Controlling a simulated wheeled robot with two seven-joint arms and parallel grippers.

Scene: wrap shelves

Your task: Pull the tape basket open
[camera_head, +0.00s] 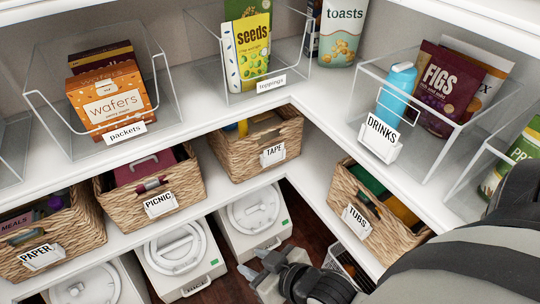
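The tape basket (238,160) is a woven wicker basket on the lower white shelf, left of the inner corner. A white tag (273,154) reading TAPE hangs on its front. It sits back on the shelf with a few items in it. My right gripper (257,264) is at the bottom centre, below and in front of the basket and apart from it. Its two grey fingertips show apart with nothing seen between them. The rest of it is partly hidden by my arm. My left gripper is not in view.
The picnic basket (187,188) and paper basket (82,235) stand to the left. The tubs basket (345,190) is on the right shelf. Lidded white bins (222,233) stand below. Clear bins fill the upper shelf, whose white edge (200,125) runs above the tape basket.

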